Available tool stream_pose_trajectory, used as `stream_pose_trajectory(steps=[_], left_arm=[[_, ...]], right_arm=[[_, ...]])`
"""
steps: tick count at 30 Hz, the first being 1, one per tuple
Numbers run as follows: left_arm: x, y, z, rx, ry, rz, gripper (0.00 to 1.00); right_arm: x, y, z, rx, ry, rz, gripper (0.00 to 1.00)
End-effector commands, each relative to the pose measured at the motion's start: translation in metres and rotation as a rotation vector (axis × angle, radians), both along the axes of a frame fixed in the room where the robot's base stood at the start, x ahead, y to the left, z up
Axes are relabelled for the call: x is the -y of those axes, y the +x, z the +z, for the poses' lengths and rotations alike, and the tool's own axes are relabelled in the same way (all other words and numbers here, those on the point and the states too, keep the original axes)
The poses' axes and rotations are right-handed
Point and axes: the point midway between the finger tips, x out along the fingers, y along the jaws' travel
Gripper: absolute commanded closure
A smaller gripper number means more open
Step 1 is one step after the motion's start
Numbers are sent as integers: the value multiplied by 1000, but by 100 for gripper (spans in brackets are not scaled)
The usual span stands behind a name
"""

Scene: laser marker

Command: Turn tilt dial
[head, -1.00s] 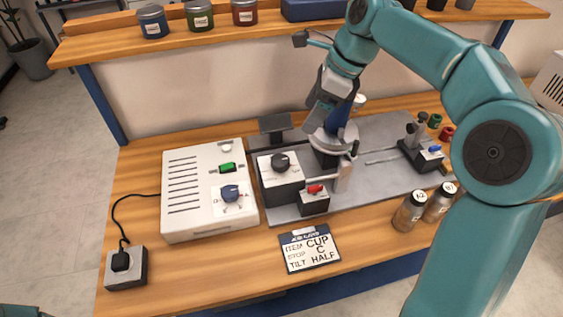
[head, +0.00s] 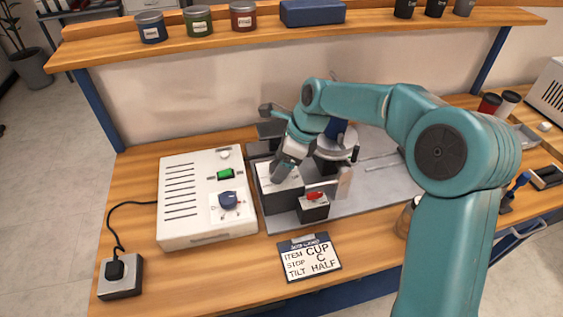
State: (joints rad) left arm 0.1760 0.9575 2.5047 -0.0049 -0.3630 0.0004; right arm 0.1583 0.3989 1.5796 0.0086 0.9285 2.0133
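The tilt dial's dark box (head: 283,197) with its pale top stands on the grey plate in the middle of the bench. My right gripper (head: 279,175) points down over the box top, where the dial sits. It hides the black knob, so I cannot tell whether the fingers touch it or how it is turned. The fingers are too small and dark to show if they are open. A card (head: 309,257) in front reads ITEM CUP, STOP C, TILT HALF. My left gripper is not in view.
A white control box (head: 203,213) with a blue knob (head: 228,200) and a green switch stands left of the dial box. A small box with a red switch (head: 313,196) is close on its right. My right arm covers much of the bench's right side.

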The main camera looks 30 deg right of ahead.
Motion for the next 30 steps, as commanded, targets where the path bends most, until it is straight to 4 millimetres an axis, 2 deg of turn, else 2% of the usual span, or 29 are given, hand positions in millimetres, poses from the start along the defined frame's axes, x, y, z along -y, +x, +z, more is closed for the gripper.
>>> stream_pose_trajectory(steps=[6, 7, 9, 12, 22, 30], left_arm=[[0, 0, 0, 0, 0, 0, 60], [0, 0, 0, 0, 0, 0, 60], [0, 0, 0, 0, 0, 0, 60], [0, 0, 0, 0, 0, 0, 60], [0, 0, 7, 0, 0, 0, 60], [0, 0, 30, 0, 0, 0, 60]], right_arm=[[0, 0, -1, 0, 0, 0, 26], [0, 0, -1, 0, 0, 0, 29], [0, 0, -1, 0, 0, 0, 52], [0, 0, 0, 0, 0, 0, 80], [0, 0, 1, -2, 1, 34, 80], [0, 1, 4, -4, 3, 193, 80]])
